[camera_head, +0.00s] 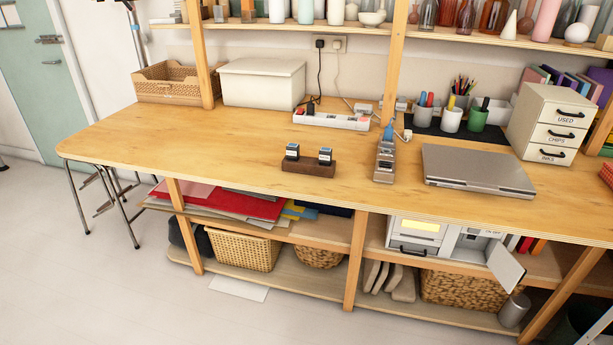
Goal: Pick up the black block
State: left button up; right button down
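Two small dark blocks with a pale band stand side by side on a brown wooden holder (308,168) near the front edge of the table. One is the left black block (292,152); the other is the right black block (325,156). They look alike, and I cannot tell which one the task means. Neither of my grippers is in view.
The wooden table (190,140) is clear left of the holder. A narrow tool tray (384,162) and a closed laptop (477,168) lie to its right. A power strip (331,120) lies behind it. A white bin (262,83) stands at the back.

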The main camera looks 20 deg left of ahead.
aim_at(324, 155)
jog(key=u, duration=0.5)
jog(key=i, duration=0.5)
jog(key=u, duration=0.25)
